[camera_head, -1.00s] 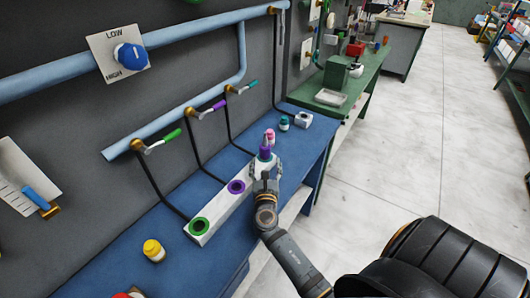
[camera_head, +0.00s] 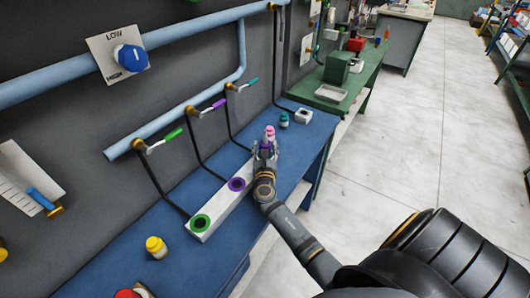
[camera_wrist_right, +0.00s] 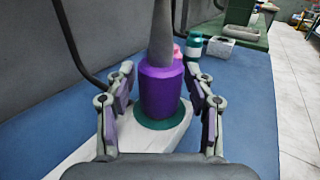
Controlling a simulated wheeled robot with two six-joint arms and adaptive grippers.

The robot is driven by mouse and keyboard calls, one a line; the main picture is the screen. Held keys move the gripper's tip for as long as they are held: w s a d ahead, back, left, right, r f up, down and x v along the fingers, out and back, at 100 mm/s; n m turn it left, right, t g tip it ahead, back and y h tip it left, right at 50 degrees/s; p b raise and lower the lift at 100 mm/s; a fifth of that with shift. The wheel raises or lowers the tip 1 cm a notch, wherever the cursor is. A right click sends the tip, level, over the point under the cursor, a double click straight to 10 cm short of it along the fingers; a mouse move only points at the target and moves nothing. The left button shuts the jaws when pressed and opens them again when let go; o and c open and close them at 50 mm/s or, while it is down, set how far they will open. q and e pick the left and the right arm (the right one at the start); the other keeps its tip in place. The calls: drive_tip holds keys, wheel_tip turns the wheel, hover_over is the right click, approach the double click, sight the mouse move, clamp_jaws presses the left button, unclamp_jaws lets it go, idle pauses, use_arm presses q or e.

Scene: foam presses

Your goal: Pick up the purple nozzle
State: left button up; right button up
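The purple nozzle (camera_wrist_right: 160,90), with a purple base and a grey tapered spout, stands upright in the right wrist view. It rests at the teal ring (camera_wrist_right: 160,118) of the white block (camera_head: 222,212). My right gripper (camera_head: 265,150) is open, with one finger on each side of the nozzle. Gaps show between the fingers and the nozzle, wider on the left. In the head view the gripper hides most of the nozzle. My left gripper is not in view.
A pink bottle (camera_head: 270,131) and a teal bottle (camera_head: 284,119) stand just behind the gripper. A white holder (camera_head: 303,116) is farther back. A yellow bottle (camera_head: 156,247) stands in front on the blue table (camera_head: 115,264). Hoses run along the wall side.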

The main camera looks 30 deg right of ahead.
clamp_jaws()
drive_tip(key=shift+w, duration=0.1)
wheel_tip(320, 180, up, 10)
drive_tip(key=p, duration=0.3)
